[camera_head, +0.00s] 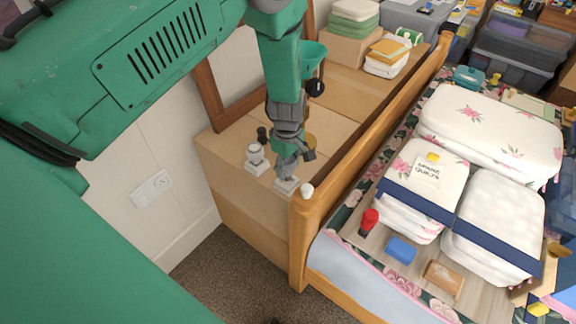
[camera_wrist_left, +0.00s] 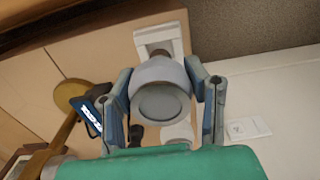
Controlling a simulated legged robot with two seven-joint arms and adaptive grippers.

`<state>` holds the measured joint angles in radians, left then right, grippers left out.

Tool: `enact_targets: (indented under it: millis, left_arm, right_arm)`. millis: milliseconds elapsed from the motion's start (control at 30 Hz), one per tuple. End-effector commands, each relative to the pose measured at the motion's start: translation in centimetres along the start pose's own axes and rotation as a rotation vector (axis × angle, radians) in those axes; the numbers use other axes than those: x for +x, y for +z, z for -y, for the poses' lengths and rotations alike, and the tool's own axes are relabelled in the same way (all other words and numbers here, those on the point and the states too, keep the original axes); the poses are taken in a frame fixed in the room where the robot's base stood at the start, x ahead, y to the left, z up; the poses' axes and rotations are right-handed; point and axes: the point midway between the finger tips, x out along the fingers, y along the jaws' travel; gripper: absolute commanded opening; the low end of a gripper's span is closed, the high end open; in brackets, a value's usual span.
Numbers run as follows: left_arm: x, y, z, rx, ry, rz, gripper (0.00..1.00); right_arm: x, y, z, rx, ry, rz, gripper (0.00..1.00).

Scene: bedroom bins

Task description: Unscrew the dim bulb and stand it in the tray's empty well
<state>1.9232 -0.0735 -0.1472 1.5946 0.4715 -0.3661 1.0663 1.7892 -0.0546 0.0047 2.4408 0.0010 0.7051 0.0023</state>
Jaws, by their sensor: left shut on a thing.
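My left gripper (camera_head: 288,160) points down over the wooden dresser top. In the left wrist view, its fingers (camera_wrist_left: 165,105) are shut on a round pale grey-white bulb (camera_wrist_left: 160,88). A white square base (camera_wrist_left: 160,40) lies just beyond the bulb; it also shows under the gripper in the head view (camera_head: 286,187). I cannot tell whether the bulb is still seated in it. The gripper hides the held bulb in the head view. A second white bulb-like piece (camera_head: 255,153) stands upright on another white square base (camera_head: 257,169), to the left. I cannot make out the tray's wells. My right gripper is not in view.
A small black object (camera_head: 262,134) stands behind the second bulb. A brass disc (camera_wrist_left: 70,95) is beside the gripper. Packed bedding (camera_head: 490,125) covers the bed.

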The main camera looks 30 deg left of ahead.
Motion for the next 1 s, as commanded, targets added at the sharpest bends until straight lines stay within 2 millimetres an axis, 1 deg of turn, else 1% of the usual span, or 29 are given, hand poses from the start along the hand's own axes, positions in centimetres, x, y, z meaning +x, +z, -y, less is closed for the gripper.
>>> enact_targets:
  millis: [1000]
  left_arm:
    - [1.4,0.0,0.0,0.000,0.000,0.000,0.21]
  right_arm:
    - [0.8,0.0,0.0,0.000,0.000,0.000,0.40]
